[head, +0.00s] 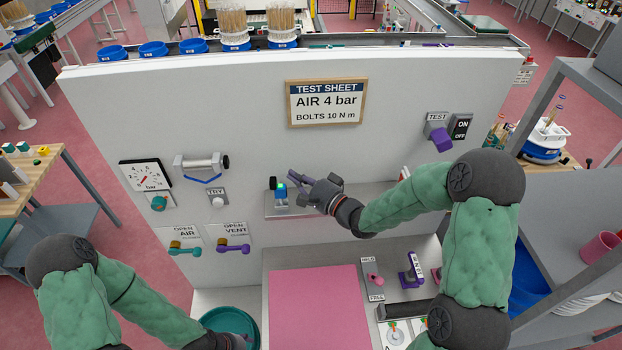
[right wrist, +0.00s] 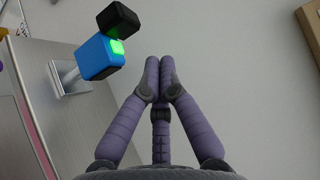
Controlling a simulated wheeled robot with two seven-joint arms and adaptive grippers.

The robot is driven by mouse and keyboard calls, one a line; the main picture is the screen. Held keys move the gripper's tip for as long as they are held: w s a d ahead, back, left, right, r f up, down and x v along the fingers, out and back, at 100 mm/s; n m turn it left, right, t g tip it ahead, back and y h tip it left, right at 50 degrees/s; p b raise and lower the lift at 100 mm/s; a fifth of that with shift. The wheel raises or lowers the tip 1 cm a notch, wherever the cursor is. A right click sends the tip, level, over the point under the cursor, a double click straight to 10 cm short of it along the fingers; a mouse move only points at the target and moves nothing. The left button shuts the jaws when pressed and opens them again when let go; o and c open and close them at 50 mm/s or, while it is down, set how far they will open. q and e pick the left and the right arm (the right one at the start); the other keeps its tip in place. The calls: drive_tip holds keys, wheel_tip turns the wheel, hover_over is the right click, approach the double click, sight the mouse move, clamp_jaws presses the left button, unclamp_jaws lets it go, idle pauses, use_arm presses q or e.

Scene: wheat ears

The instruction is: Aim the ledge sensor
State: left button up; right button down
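The ledge sensor (head: 281,199) is a small blue block with a lit green patch and a black part, standing on the grey ledge (head: 330,206) of the white panel. In the right wrist view the sensor (right wrist: 95,60) sits on a pale bracket and looks turned at an angle, with the black block (right wrist: 117,19) at its top. My right gripper (head: 293,176) is just right of the sensor; in the right wrist view its purple fingertips (right wrist: 159,62) meet with nothing between them, apart from the sensor. My left gripper (head: 238,341) is low over a teal tub, mostly hidden.
The panel carries a gauge (head: 146,174), valve levers (head: 233,247), a TEST switch (head: 438,132) and a framed sheet (head: 327,103). Below are a pink mat (head: 318,308), the teal tub (head: 229,318) and small levers (head: 412,272). A grey rack (head: 568,110) stands at right.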

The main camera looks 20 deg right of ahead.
drive_tip(key=shift+w+a, duration=0.2)
drive_tip(key=shift+a, duration=0.8)
